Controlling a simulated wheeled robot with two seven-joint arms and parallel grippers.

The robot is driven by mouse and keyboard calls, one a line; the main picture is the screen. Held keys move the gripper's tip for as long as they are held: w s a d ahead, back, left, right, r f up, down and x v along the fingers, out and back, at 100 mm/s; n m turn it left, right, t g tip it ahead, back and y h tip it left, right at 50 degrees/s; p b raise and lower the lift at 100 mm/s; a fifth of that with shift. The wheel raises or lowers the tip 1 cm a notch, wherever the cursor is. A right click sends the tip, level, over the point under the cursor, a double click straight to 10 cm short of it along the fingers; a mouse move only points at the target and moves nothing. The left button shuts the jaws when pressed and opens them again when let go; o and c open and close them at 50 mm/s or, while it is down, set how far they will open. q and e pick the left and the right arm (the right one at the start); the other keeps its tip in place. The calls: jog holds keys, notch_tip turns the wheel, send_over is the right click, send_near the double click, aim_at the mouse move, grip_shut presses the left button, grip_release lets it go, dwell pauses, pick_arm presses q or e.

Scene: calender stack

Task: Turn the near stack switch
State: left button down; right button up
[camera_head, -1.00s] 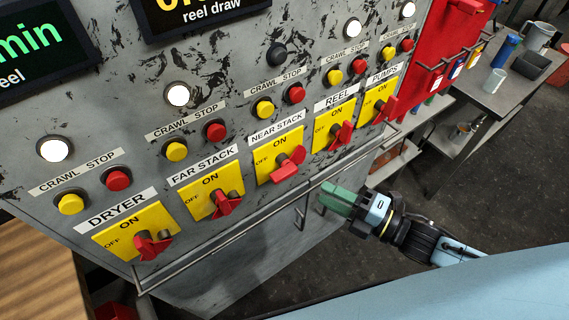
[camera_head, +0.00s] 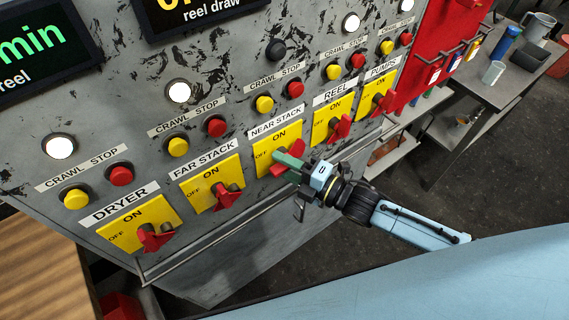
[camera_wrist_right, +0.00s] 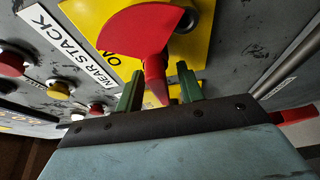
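The near stack switch has a yellow plate (camera_head: 265,151) lettered ON and OFF, under a NEAR STACK label (camera_head: 276,128). Its red handle (camera_head: 290,158) also shows in the right wrist view (camera_wrist_right: 138,36), large and close. My right gripper (camera_head: 286,163) is at this handle; its green fingertips (camera_wrist_right: 160,85) are apart, with the narrow end of the handle reaching between them. A gap shows beside the handle, so the fingers are not closed on it. In the head view the gripper hides part of the handle. My left gripper is not in view.
The far stack switch (camera_head: 226,196) and dryer switch (camera_head: 154,236) are to the left, the reel switch (camera_head: 339,127) to the right. A metal rail (camera_head: 220,238) runs below the switches. Yellow and red buttons sit above. A table (camera_head: 492,88) stands at the right.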

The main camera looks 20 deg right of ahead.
jog(key=shift+c, duration=0.5)
grip_shut()
